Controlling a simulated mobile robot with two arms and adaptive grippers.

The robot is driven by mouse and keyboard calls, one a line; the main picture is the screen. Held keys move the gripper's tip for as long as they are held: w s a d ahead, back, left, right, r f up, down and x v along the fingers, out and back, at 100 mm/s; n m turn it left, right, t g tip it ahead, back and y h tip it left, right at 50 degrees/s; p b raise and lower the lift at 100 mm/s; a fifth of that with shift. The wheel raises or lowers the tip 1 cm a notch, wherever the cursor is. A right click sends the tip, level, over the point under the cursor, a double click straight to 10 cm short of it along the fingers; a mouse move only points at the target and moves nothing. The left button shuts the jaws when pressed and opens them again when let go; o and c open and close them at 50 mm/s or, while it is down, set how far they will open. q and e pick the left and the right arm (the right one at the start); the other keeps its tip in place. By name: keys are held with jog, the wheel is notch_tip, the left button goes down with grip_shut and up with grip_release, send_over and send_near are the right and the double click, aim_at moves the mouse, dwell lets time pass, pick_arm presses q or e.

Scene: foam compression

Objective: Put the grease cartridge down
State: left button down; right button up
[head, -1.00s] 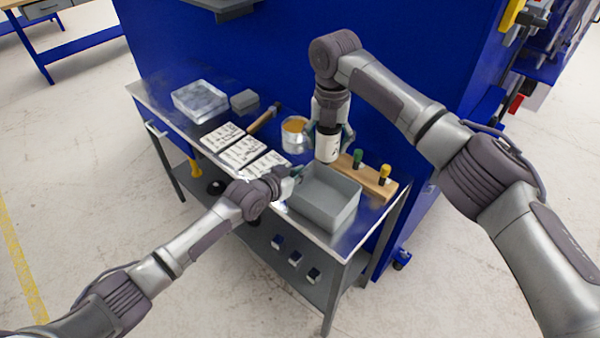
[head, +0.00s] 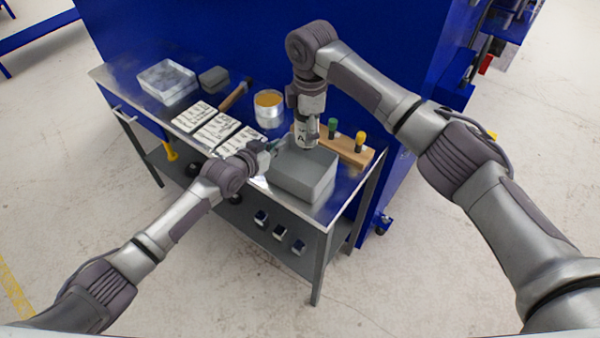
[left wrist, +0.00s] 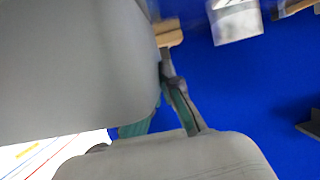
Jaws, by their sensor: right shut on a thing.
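Whether the cartridge's lower end touches anything is hidden behind the box. The box's top looks flat and plain grey. My left gripper (head: 268,150) is at the box's left back corner; its opening is unclear. In the left wrist view, a green-padded finger (left wrist: 181,105) lies beside large grey surfaces, with a blurred white-silver object (left wrist: 236,20) above.
On the metal bench, a wooden block (head: 352,153) with green and yellow-handled tools stands right of the cartridge. A blue wall (head: 200,35) closes the back.

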jog(key=m, duration=0.3)
jog(key=f+m, duration=0.1)
jog(key=shift+s+d+m, duration=0.2)
jog(key=shift+d+m, duration=0.05)
jog(key=shift+m, duration=0.05)
jog(key=m, duration=0.3)
jog(key=shift+s+d+f+m, duration=0.1)
jog(key=shift+d+f+m, duration=0.2)
jog(key=shift+f, duration=0.5)
send_over(310, 179)
jog(key=shift+m, duration=0.3)
notch_tip(310, 179, down, 9)
jog(key=shift+f, duration=0.15)
jog(key=o, duration=1.4)
jog(key=shift+f, duration=0.15)
jog(key=r, duration=1.2)
jog(key=shift+s+d+r, duration=0.1)
jog(key=shift+d+r, duration=0.05)
jog(key=shift+d, duration=0.05)
